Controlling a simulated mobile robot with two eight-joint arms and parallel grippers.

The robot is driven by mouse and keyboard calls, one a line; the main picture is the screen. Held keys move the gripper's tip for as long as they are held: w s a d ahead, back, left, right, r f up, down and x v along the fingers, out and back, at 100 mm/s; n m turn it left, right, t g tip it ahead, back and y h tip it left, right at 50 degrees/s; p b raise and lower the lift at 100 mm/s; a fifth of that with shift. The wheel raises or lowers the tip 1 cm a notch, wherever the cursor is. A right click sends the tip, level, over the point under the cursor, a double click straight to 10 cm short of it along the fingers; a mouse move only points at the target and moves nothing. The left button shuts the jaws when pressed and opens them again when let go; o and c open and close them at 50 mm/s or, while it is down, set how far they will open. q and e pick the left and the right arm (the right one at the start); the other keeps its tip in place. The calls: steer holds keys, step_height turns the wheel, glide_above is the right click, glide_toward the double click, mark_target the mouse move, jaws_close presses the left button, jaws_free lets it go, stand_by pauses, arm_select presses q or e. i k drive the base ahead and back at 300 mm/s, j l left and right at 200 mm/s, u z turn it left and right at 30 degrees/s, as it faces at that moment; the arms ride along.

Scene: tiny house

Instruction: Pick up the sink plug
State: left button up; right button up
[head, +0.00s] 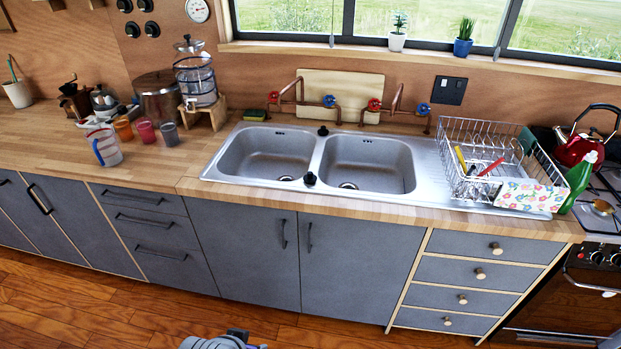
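A small black sink plug (310,179) rests on the front rim of the steel double sink (318,150), near the divider between the two basins. A second small black plug-like piece (323,131) sits on the back rim behind the divider. Both basins look empty, each with a drain at the bottom. A grey and black end of my arm, apparently the left one, shows at the bottom edge (228,341), low in front of the cabinets and far from the sink. Its fingers cannot be made out. My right gripper is not in view.
A wire dish rack (490,160) stands on the drainboard, with a green bottle (578,182) and a red kettle (578,148) to its right. Cups (146,131) and a glass dispenser (196,75) stand left of the sink. The counter's front edge by the plug is clear.

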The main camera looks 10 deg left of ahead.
mark_target(309, 179)
steer(key=i+j+z, duration=0.25)
steer(key=j, duration=0.2)
steer(key=j+z, duration=0.3)
steer(key=j, duration=0.2)
steer(key=i+j+z, duration=0.1)
steer(key=j+z, duration=0.15)
steer(key=j, duration=0.3)
